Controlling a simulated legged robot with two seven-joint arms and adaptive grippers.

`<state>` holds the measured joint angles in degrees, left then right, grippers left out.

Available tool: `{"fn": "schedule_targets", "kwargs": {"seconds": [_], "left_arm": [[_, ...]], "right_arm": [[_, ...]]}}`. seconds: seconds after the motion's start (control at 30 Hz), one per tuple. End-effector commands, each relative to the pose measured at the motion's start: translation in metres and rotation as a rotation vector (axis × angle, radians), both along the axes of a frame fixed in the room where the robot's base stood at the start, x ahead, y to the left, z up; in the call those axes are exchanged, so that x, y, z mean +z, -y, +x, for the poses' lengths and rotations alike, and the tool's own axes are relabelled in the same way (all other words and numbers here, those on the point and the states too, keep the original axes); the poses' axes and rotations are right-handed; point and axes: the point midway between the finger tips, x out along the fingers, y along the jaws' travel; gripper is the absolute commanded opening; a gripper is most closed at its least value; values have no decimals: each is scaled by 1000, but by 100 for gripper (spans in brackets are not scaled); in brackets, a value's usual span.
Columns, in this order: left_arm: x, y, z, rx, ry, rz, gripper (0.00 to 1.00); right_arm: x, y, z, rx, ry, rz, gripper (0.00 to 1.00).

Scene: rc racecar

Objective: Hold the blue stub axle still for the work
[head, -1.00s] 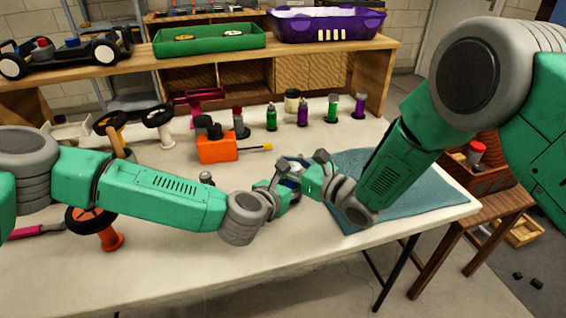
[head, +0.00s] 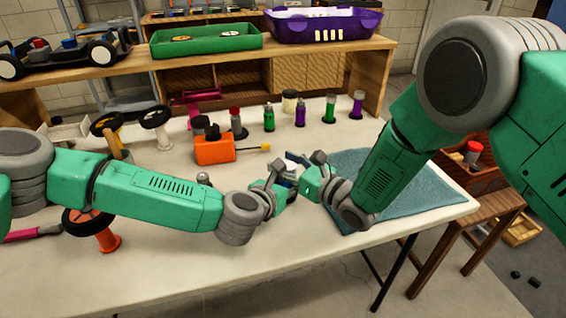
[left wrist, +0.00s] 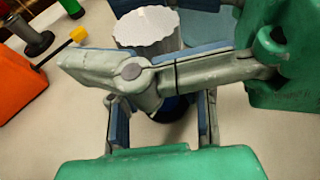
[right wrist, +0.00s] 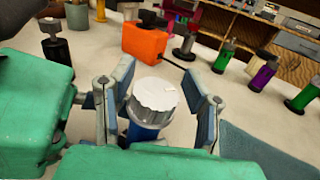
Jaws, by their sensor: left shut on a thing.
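The blue stub axle (right wrist: 142,132) stands upright with a white ridged cap (right wrist: 153,97) on top. In the left wrist view the cap (left wrist: 147,27) shows behind a grey finger of my right gripper, and the axle's dark blue lower part (left wrist: 172,106) lies between my left fingers. My left gripper (head: 284,180) is shut on the axle, low down. My right gripper (right wrist: 160,98) is open, with one finger on each side of the cap; I see gaps there. In the head view the grippers mostly hide the axle.
An orange block (head: 214,150) with a yellow-tipped rod stands behind the grippers. A blue-grey mat (head: 420,195) lies at right. An orange-based wheel stand (head: 107,240) is at left. The front of the white table (head: 180,270) is clear.

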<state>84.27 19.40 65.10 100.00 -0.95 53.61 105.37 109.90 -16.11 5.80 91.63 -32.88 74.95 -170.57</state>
Motion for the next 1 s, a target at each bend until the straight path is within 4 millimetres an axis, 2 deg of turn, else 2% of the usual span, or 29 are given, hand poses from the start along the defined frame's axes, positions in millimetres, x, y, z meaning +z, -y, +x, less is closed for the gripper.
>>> {"fn": "schedule_targets", "kwargs": {"seconds": [0.17, 0.27, 0.7, 1.0], "left_arm": [[-3, 3, -4, -8, -8, 0, 0], [-3, 3, -4, -10, -8, 0, 0], [-3, 4, -5, -12, -8, -1, 0], [-3, 4, -5, -11, -8, -1, 0]], "right_arm": [[1, 2, -4, 2, 1, 1, 43], [0, 12, -12, 3, -1, -1, 43], [-1, 77, -68, 0, -2, -2, 43], [-1, 90, -79, 0, -1, -1, 43]]}}
